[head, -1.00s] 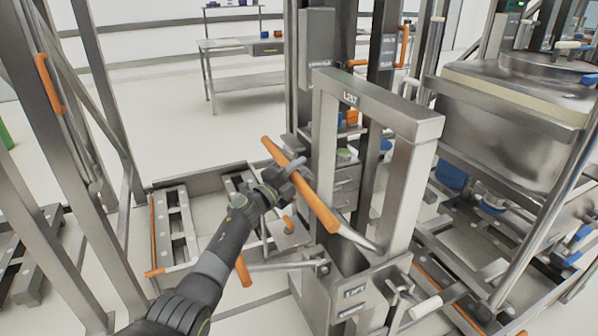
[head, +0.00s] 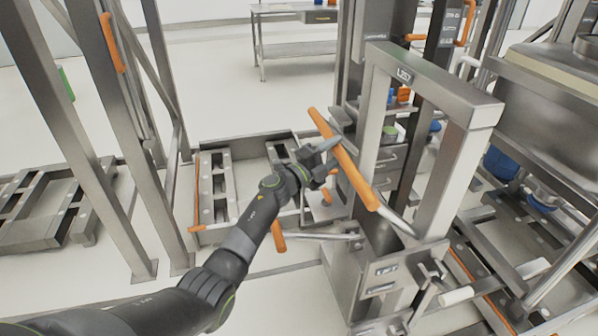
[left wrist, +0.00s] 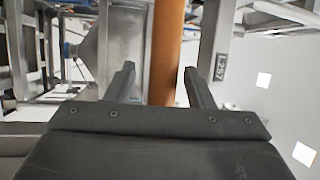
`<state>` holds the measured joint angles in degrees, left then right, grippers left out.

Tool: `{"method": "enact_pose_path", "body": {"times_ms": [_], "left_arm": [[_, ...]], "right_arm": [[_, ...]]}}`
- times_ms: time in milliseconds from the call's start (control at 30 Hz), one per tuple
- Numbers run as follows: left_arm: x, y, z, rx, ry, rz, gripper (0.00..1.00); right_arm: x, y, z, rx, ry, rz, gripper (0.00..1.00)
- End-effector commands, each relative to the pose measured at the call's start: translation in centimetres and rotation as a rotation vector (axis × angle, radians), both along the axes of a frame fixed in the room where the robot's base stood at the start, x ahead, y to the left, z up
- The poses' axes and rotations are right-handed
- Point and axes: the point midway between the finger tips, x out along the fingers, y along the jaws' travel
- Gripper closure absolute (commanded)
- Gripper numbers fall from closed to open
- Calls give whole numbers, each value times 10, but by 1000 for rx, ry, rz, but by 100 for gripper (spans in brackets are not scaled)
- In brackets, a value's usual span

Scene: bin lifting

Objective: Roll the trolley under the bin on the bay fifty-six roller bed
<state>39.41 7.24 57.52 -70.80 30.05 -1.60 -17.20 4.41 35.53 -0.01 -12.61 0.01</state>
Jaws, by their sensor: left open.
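A steel lift trolley (head: 375,85) marked L257 stands right of centre, with a tall frame and a slanted orange handle bar (head: 355,178). My left gripper (head: 332,150) is open at the upper part of this bar. In the left wrist view the orange bar (left wrist: 168,45) shows between the two spread fingers (left wrist: 160,82); I cannot tell whether they touch it. A large steel bin (head: 545,110) is at the right edge, partly cut off, above a steel frame. No bay fifty-six sign is readable. My right gripper is out of view.
A low steel frame with slotted beams (head: 213,190) lies on the floor behind my left arm. Tall steel posts (head: 85,120) with an orange grip stand at left. A steel table (head: 290,50) is at the back. Open pale floor lies between them.

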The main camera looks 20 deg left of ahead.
Motion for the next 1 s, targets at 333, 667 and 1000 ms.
{"method": "enact_pose_path", "body": {"times_ms": [333, 667, 1000], "left_arm": [[-58, 42, -14, 3, 3, 2, 51], [-102, 74, -26, 2, 4, 3, 51], [-110, 79, -27, 1, 4, 1, 51]], "right_arm": [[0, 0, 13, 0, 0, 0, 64], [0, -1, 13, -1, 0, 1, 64], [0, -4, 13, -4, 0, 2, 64]]}}
